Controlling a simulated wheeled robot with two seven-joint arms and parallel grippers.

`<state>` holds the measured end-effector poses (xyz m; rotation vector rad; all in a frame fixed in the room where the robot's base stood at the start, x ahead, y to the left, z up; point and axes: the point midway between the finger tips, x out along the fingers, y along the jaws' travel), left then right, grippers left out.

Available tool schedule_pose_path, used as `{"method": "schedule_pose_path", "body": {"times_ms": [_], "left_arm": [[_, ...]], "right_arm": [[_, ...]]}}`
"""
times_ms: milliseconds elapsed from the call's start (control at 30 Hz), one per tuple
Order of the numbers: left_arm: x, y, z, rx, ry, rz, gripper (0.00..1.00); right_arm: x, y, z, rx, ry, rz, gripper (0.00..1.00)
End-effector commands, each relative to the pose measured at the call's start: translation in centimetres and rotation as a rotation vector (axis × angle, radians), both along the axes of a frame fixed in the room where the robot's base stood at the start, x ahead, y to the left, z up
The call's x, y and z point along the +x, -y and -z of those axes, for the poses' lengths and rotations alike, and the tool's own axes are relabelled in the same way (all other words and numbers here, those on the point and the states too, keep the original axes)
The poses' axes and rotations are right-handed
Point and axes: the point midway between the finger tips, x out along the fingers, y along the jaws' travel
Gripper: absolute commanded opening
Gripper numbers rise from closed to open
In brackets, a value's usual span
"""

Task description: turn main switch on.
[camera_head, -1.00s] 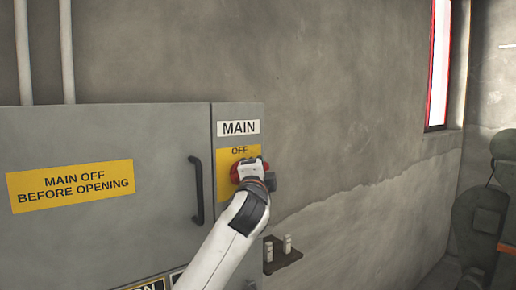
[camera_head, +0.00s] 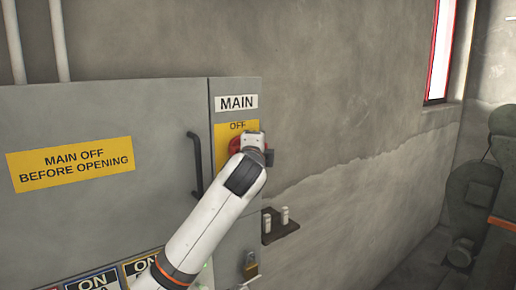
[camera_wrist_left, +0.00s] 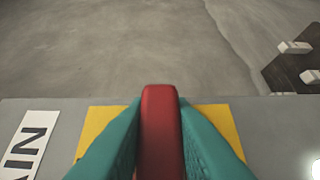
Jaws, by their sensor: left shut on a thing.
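The main switch is a red handle (camera_head: 234,146) on the yellow plate (camera_head: 222,131) marked OFF, below the white MAIN label (camera_head: 236,103) on the grey cabinet. My left gripper is at the handle, its fingers mostly hidden behind my white wrist in the head view. In the left wrist view, the teal fingers of my left gripper (camera_wrist_left: 160,140) are shut on the red handle (camera_wrist_left: 160,125), one on each side, with yellow plate around them. The MAIN label (camera_wrist_left: 30,145) shows sideways there. My arm hides most of the switch, so its exact angle is unclear. My right gripper is not in view.
A black door handle (camera_head: 195,165) stands left of the switch. A brass padlock (camera_head: 250,263) hangs below, and a small shelf (camera_head: 282,227) with pegs sticks out at right. ON labels (camera_head: 92,283) show at the bottom. A green machine (camera_head: 475,195) stands at far right.

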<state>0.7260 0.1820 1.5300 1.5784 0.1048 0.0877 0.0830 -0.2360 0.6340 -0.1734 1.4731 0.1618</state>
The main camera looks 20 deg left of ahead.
Motion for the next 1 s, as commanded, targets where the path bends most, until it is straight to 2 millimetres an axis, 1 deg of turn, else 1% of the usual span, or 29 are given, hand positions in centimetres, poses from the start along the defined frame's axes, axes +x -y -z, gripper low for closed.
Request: {"method": "schedule_pose_path", "body": {"times_ms": [33,67,100,200,467,567,667,767,800,1000], "left_arm": [[0.0,0.0,0.1,0.003,-0.004,-0.002,0.0],[0.0,0.0,0.2,0.003,-0.004,-0.002,0.22],[0.0,0.0,0.2,0.002,-0.004,-0.002,0.28],[0.0,0.0,0.1,0.002,-0.003,-0.002,0.42],[0.0,0.0,0.1,0.001,-0.001,-0.001,0.42],[-0.5,0.1,0.1,0.0,0.001,0.0,0.42],[-1.7,0.3,0.3,-0.001,0.003,0.001,0.42],[-3.7,0.5,0.5,0.0,0.004,0.002,0.42],[-4.6,0.6,0.4,0.0,0.004,0.002,0.42],[-8.8,1.1,0.3,0.0,0.003,0.0,0.42]], "right_arm": [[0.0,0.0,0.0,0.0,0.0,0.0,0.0],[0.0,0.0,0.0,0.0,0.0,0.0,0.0],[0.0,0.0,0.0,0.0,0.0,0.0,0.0],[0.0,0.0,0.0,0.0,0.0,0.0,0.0],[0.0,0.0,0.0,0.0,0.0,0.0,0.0],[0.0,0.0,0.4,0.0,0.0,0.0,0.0],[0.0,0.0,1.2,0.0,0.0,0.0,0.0],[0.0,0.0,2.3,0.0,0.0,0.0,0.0],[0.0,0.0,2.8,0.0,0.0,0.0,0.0],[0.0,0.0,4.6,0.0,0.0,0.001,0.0]]}}
